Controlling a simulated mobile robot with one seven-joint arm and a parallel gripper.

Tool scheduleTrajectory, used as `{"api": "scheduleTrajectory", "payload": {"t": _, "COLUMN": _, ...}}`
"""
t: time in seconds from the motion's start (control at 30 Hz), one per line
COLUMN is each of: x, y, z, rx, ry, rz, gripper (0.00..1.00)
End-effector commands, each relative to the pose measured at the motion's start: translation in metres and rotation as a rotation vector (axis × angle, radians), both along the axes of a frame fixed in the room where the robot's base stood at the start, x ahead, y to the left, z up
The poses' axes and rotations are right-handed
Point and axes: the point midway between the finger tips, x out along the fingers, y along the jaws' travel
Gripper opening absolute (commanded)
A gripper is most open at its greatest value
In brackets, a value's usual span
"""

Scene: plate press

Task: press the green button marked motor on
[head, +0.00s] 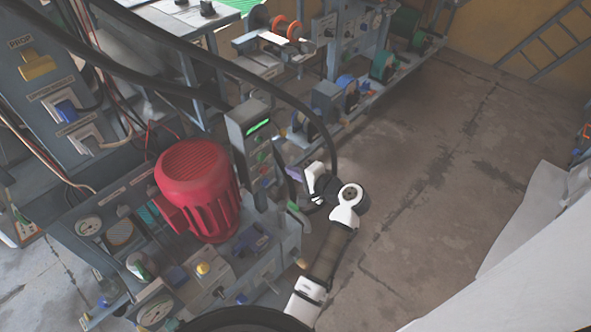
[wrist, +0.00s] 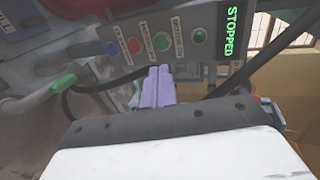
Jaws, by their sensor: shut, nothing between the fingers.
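A grey control panel (wrist: 210,50) spans the top of the wrist view. It carries a blue button (wrist: 113,48), a red button (wrist: 135,45), a green button (wrist: 161,41) and a second green round piece (wrist: 197,36). The small labels beside them are too blurred to read surely, so I cannot tell which green one is marked motor on. My gripper (wrist: 158,68) has its purple fingers together and empty. In the wrist view the tips show just below the first green button; contact is not visible. In the head view my gripper (head: 292,172) is beside the panel post (head: 240,150).
A green display (wrist: 232,32) on the panel reads STOPPED. A red motor (head: 197,185) stands left of the panel in the head view. A dark cable (head: 325,130) arches down near my wrist. A green-tipped lever (wrist: 62,83) is at left. Open floor (head: 440,180) lies right.

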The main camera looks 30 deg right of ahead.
Motion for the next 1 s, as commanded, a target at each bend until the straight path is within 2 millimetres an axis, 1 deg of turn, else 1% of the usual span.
{"api": "scheduleTrajectory", "payload": {"t": 0.03, "x": 0.011, "y": 0.005, "z": -0.001, "rx": 0.002, "ry": 0.001, "rz": 0.004, "gripper": 0.0}}
{"api": "scheduleTrajectory", "payload": {"t": 0.1, "x": 0.025, "y": 0.01, "z": -0.006, "rx": 0.003, "ry": 0.001, "rz": 0.003, "gripper": 0.0}}
{"api": "scheduleTrajectory", "payload": {"t": 0.3, "x": 0.062, "y": 0.024, "z": -0.017, "rx": 0.001, "ry": 0.0, "rz": 0.003, "gripper": 0.0}}
{"api": "scheduleTrajectory", "payload": {"t": 0.4, "x": 0.076, "y": 0.028, "z": -0.016, "rx": 0.001, "ry": -0.001, "rz": 0.002, "gripper": 0.0}}
{"api": "scheduleTrajectory", "payload": {"t": 0.5, "x": 0.086, "y": 0.032, "z": -0.017, "rx": 0.001, "ry": 0.001, "rz": 0.002, "gripper": 0.0}}
{"api": "scheduleTrajectory", "payload": {"t": 0.7, "x": 0.094, "y": 0.034, "z": -0.019, "rx": 0.0, "ry": 0.001, "rz": 0.0, "gripper": 0.0}}
{"api": "scheduleTrajectory", "payload": {"t": 1.0, "x": 0.095, "y": 0.035, "z": -0.019, "rx": -0.001, "ry": 0.0, "rz": 0.0, "gripper": 0.0}}
